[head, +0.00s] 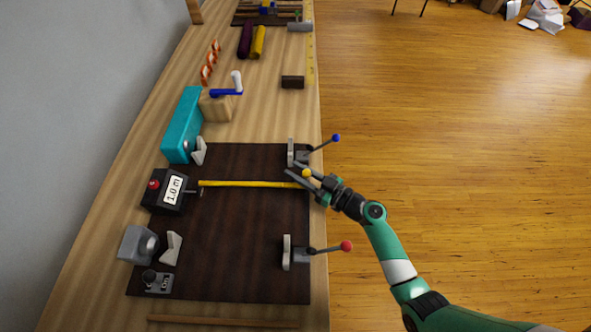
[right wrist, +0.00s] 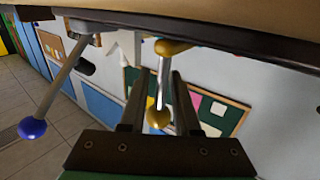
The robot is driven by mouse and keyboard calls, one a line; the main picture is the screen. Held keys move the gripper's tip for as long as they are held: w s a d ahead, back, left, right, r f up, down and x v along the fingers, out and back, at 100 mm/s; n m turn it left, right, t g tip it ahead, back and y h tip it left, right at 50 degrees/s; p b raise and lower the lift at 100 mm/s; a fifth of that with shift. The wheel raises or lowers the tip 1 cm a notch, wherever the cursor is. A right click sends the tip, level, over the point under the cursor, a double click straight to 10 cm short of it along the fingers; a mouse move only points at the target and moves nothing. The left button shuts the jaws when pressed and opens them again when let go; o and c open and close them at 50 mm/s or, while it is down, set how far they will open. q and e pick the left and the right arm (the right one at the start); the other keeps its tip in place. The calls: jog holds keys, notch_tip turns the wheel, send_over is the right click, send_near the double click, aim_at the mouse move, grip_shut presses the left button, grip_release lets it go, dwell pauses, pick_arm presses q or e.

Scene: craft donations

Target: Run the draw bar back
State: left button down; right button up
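A thin yellow bar or strip (head: 245,184) runs across the dark board from the box reading 1.0 m (head: 170,190) to the board's right edge. I cannot tell whether it is the draw bar. A yellow knob (head: 306,173) shows at that edge, by my right gripper (head: 312,179). In the right wrist view, a short silver rod (right wrist: 160,88) ends in a yellow ball (right wrist: 158,118) and meets a yellow piece (right wrist: 172,47) at the bench edge. The rod stands between the fingers of my right gripper (right wrist: 160,74), with gaps on both sides. My left gripper is out of view.
A blue-knobbed lever (head: 335,138) and a red-knobbed lever (head: 345,246) stick out past the bench edge on either side of my right gripper. The blue knob shows in the right wrist view (right wrist: 32,128). A teal box (head: 182,125) stands near the wall.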

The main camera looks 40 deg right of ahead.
grip_shut()
jog(key=shift+a+r, duration=0.1)
jog(key=shift+r, duration=0.15)
dwell(0.9)
